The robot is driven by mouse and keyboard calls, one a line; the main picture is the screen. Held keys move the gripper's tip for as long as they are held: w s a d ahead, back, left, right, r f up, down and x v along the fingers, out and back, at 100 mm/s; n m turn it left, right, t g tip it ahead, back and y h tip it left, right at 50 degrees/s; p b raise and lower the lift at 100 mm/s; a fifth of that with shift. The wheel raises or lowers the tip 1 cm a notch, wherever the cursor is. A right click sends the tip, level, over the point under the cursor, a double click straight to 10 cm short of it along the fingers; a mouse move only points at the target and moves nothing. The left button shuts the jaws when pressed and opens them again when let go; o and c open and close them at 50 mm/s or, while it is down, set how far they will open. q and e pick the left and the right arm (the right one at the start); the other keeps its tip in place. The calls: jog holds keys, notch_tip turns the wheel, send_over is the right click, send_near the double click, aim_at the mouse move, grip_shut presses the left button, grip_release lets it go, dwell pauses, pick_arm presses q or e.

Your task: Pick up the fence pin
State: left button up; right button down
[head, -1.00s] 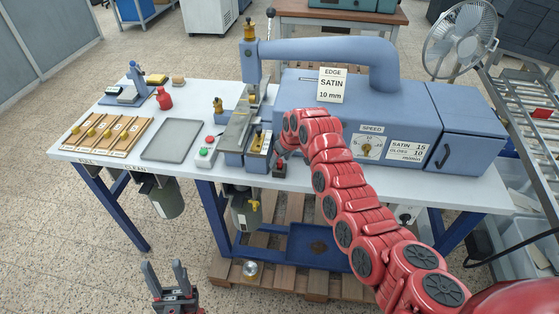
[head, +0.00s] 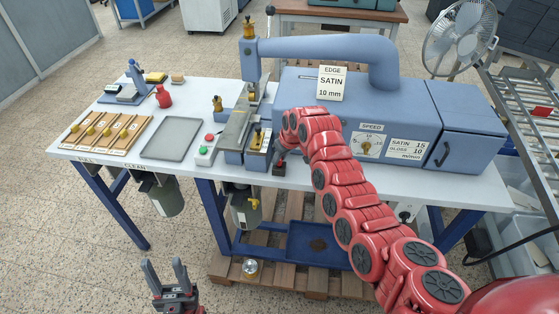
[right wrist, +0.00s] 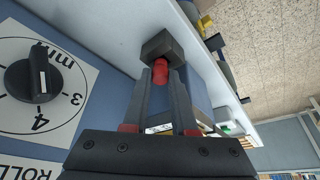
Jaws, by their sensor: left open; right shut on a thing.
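A small red pin (right wrist: 160,70), which I take to be the fence pin, shows in the right wrist view between my right fingertips. My right gripper (right wrist: 160,80) is shut on it. The pin's far end is at a dark block (right wrist: 162,46); I cannot tell whether it is still seated there. In the head view this block (head: 279,168) is at the table's front edge, right of the press bed, and my right arm hides most of the gripper. My left gripper (head: 165,274) is open and empty, low in front of the table.
The blue machine (head: 400,110) with its speed dial (head: 369,147) stands behind and right of my right gripper. A grey tray (head: 172,140), wooden boards with yellow knobs (head: 104,131) and a red bottle (head: 163,96) are on the left of the white table (head: 330,172).

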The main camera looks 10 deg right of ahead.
aim_at(280, 162)
jog(key=shift+r+b, duration=0.45)
jog(key=shift+b, duration=0.1)
notch_tip(280, 162, up, 2)
jog(key=shift+w+r+b, duration=0.1)
jog(key=shift+r+b, duration=0.1)
jog(key=shift+b, duration=0.8)
jog(key=shift+s+a, duration=0.2)
jog(key=shift+s, duration=0.3)
jog(key=shift+s+a, duration=0.1)
jog(key=shift+s, duration=0.25)
jog(key=s+a+r+p, duration=0.1)
jog(key=s+p, duration=0.1)
jog(key=s, duration=1.2)
jog(key=shift+s+a+r, duration=0.2)
jog(key=shift+a+r, duration=0.15)
jog(key=shift+a, duration=0.05)
jog(key=shift+r, duration=0.1)
